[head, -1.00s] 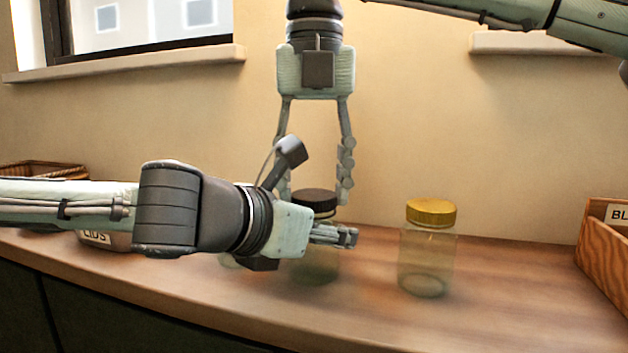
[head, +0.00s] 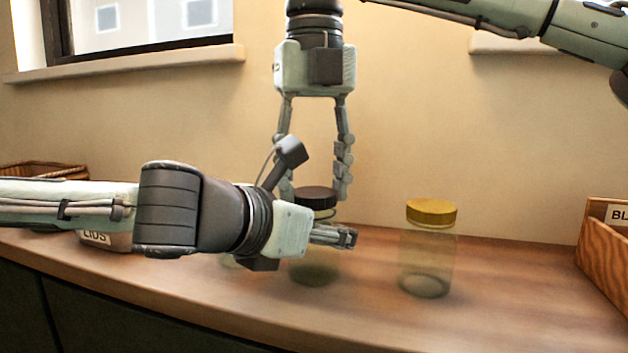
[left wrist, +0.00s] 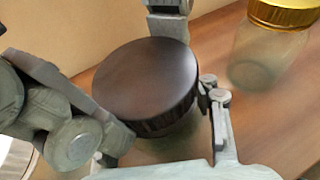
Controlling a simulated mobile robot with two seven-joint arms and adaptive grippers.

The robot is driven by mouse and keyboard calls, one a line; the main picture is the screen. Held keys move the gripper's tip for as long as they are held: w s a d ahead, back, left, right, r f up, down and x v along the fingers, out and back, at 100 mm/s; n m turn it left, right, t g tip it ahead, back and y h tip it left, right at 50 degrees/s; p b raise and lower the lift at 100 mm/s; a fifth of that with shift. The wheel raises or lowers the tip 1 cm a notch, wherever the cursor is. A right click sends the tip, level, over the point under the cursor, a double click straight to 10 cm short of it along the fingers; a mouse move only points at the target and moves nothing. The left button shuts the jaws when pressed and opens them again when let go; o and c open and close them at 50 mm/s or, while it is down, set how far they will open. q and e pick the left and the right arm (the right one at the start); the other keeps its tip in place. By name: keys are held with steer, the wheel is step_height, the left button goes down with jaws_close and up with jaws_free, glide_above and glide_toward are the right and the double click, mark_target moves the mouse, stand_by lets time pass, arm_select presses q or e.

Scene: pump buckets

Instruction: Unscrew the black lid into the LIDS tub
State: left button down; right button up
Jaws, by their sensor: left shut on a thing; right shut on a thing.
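The black lid (head: 316,197) sits at the top of a glass jar (head: 314,273) on the counter; whether it still touches the neck is unclear. My right gripper (head: 315,188) comes straight down from above, its fingers shut on opposite sides of the lid. My left gripper (head: 346,238) lies level across the jar and is shut on its body, hiding much of the glass. The left wrist view shows the round dark lid (left wrist: 148,82) close up between my right gripper's fingers. The LIDS tub (head: 95,238) stands at the left, partly hidden behind my left arm.
A jar with a yellow lid (head: 425,258) stands to the right, apart from the grippers. A wooden crate (head: 604,248) with a partly cut-off label is at the right edge. A wicker basket (head: 40,170) is at the far left. The counter's right front is clear.

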mark_target(314, 192)
steer(key=shift+r, duration=0.95)
steer(key=shift+r, duration=2)
arm_select(q)
steer(key=c, duration=0.6)
jaws_free()
steer(key=shift+o, duration=0.2)
